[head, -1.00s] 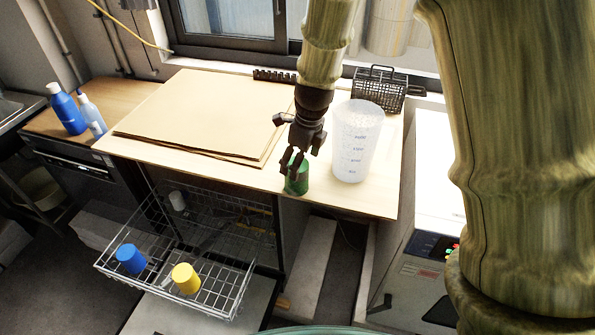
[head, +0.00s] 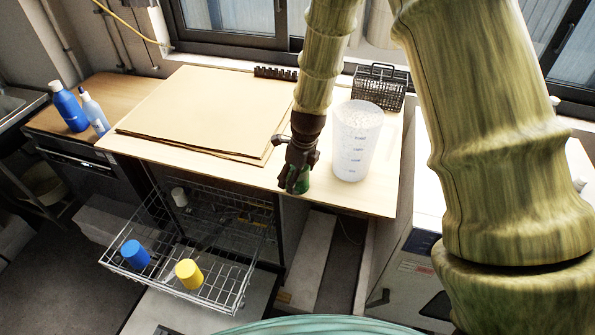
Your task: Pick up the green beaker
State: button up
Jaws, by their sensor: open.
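The green beaker (head: 304,181) stands on the wooden worktop near its front edge, mostly hidden behind my gripper. My gripper (head: 293,187) points down from above, with its open fingers at the beaker. I cannot tell whether the fingers touch it or are fully around it.
A tall translucent graduated jug (head: 356,140) stands just right of my gripper. A black wire basket (head: 380,86) is behind it. Brown boards (head: 208,110) lie to the left. Below, a pulled-out wire rack (head: 205,290) holds a blue beaker (head: 135,254) and a yellow beaker (head: 189,273).

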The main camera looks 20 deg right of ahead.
jog(key=shift+w+f, duration=0.1)
jog(key=shift+f, duration=0.05)
jog(key=c, duration=1)
